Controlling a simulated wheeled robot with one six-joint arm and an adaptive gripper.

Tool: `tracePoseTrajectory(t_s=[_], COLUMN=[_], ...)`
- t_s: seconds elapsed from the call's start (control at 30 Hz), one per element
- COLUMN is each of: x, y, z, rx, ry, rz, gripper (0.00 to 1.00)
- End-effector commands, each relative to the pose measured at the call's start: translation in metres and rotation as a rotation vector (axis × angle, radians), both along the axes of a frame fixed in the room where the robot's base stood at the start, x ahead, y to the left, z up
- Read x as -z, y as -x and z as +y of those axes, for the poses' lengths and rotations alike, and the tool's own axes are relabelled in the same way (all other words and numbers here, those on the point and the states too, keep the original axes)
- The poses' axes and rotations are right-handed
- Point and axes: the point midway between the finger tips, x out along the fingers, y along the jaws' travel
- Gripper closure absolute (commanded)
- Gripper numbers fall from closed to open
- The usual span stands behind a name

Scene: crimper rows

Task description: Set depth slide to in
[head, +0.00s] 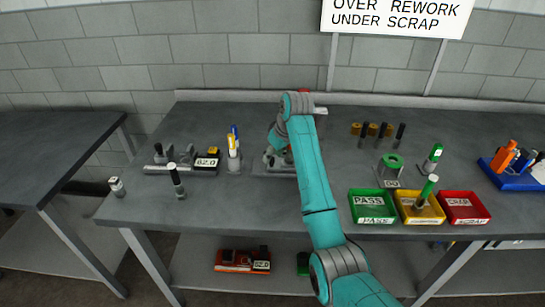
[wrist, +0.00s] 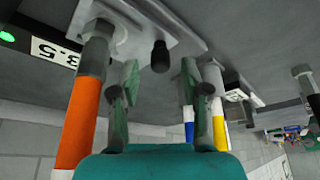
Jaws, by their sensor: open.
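In the wrist view, which looks upside down, a short black knob (wrist: 160,57) stands on a grey plate (wrist: 188,40). I take it for the depth slide's knob, but no in or out mark is readable. My gripper (wrist: 160,80) is open, its two fingers on either side of the knob's line. The knob appears beyond the fingertips, and I see no contact. An orange-and-grey handle (wrist: 80,125) rises from the same fixture, left of my left finger. In the head view, my arm hides most of this fixture (head: 272,166) and my gripper.
A readout showing 3.5 (wrist: 56,52) is beside the fixture. To the left in the head view stands another fixture with an 82.0 readout (head: 207,161). Green (head: 371,219), yellow (head: 434,220) and red (head: 465,219) trays are to the right. Blue-and-yellow handles (head: 233,145) stand nearby.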

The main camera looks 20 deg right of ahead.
Motion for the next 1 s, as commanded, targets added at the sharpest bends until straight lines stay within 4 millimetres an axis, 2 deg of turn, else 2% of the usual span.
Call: tracePoseTrajectory(t_s=[0.17, 0.47, 0.53, 0.67, 1.0], x=[0.0117, 0.0135, 0.0135, 0.0134, 0.0136], y=[-0.0042, -0.0051, -0.0051, -0.0051, -0.0037], z=[0.0025, 0.0027, 0.0027, 0.0027, -0.0024], rx=[0.0, 0.0, 0.0, 0.0, 0.001], ry=[0.0, 0.0, 0.0, 0.0, 0.0], rz=[0.0, -0.001, -0.001, -0.001, 0.0], gripper=[0.54, 0.54, 0.66, 0.99, 1.0])
